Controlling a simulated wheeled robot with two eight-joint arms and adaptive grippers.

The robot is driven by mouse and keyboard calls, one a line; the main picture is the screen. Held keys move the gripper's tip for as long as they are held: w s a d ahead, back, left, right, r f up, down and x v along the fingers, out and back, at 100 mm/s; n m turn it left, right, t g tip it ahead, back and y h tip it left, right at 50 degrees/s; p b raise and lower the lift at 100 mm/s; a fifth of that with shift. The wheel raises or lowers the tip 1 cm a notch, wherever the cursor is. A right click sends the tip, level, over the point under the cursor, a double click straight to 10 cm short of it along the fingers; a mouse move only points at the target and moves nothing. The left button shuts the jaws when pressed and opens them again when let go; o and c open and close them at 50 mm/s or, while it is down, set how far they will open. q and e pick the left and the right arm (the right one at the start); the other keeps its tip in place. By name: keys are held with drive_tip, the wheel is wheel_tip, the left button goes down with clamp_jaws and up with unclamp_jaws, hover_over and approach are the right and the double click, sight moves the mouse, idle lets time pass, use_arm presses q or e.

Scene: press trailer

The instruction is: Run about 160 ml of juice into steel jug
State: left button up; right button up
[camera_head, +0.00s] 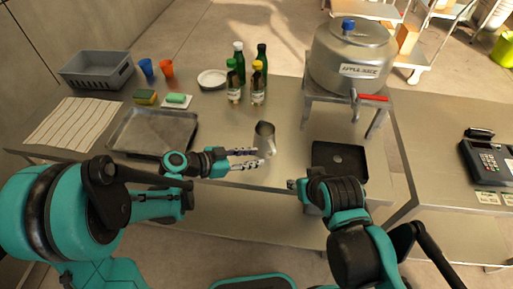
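The steel jug (264,141) stands upright on the steel table, left of the black drip tray. My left gripper (256,158) is just in front and left of the jug, with its fingers apart and nothing seen between them. The steel juice tank (352,55), labelled "APPLE JUICE", sits on a raised stand at the right. Its tap has a red lever (373,97) at the lower front. My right gripper (296,185) is low near the table's front edge; its fingers are mostly hidden by its arm. The jug's contents cannot be seen.
The black drip tray (340,160) lies below the tap. Several bottles (257,82) stand behind the jug. A metal tray (153,132), a grey crate (97,70), cups, a sponge and a striped cloth (66,124) occupy the left. A card terminal (487,156) is at far right.

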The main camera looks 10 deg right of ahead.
sight(273, 152)
use_arm(q)
drive_tip(key=shift+d+f, duration=0.15)
drive_tip(key=shift+d, duration=0.05)
drive_tip(key=shift+d+f+m+h, duration=0.15)
drive_tip(key=shift+d+m+h, duration=0.1)
drive_tip(key=shift+m+h, duration=0.05)
drive_tip(key=x, duration=0.2)
drive_tip(key=b+x, duration=0.1)
drive_tip(key=x, duration=0.2)
drive_tip(key=b+x, duration=0.1)
drive_tip(key=x, duration=0.1)
drive_tip(key=shift+w+d+r, duration=0.2)
drive_tip(key=shift+r, duration=0.05)
clamp_jaws()
